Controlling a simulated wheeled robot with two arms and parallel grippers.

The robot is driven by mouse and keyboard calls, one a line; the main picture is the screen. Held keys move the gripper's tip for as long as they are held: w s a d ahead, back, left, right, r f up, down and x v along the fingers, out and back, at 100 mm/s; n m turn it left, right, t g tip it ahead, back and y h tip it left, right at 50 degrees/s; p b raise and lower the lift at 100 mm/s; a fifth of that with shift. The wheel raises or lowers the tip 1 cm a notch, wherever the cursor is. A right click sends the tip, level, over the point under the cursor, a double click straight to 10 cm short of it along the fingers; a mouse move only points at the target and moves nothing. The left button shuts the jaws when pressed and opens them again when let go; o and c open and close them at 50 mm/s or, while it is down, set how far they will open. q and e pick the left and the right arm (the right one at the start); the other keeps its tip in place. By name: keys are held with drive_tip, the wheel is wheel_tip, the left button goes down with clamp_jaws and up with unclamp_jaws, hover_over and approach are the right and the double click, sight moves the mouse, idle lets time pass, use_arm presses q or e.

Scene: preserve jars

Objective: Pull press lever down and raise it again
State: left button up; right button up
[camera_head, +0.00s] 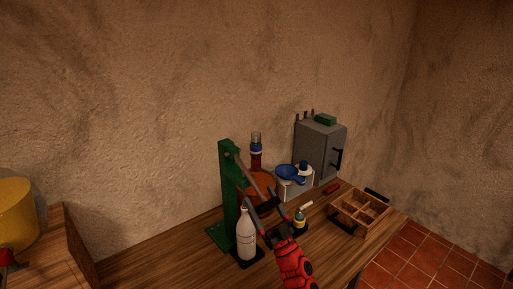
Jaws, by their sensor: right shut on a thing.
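A green press (230,185) stands upright on the wooden table, with a green foot at its base. Its grey lever (243,169) slopes from near the top of the post down to the right. My right gripper (266,203), on a red arm from the bottom, is shut on the lever's lower end, which its dark fingers partly hide. A pale bottle (245,236) stands on a dark base just right of the post, below the lever. My left gripper does not show.
Behind the press are an orange-red vessel (257,185) and a blue pan (289,173) on a white box. A grey cabinet (318,150) stands at the back. A wooden divided crate (359,216) is at the right. A small dark bottle (300,219) stands near my right gripper.

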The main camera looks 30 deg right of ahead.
drive_tip(key=o, duration=0.8)
drive_tip(key=shift+f, duration=0.2)
drive_tip(key=shift+o, duration=0.7)
drive_tip(key=shift+w, duration=0.15)
drive_tip(key=s+f+b, duration=0.4)
drive_tip(key=s+b, duration=0.3)
drive_tip(key=b, duration=0.1)
drive_tip(key=shift+s+d+f+y, duration=0.15)
drive_tip(key=shift+d+y, duration=0.15)
drive_tip(key=shift+d, duration=0.1)
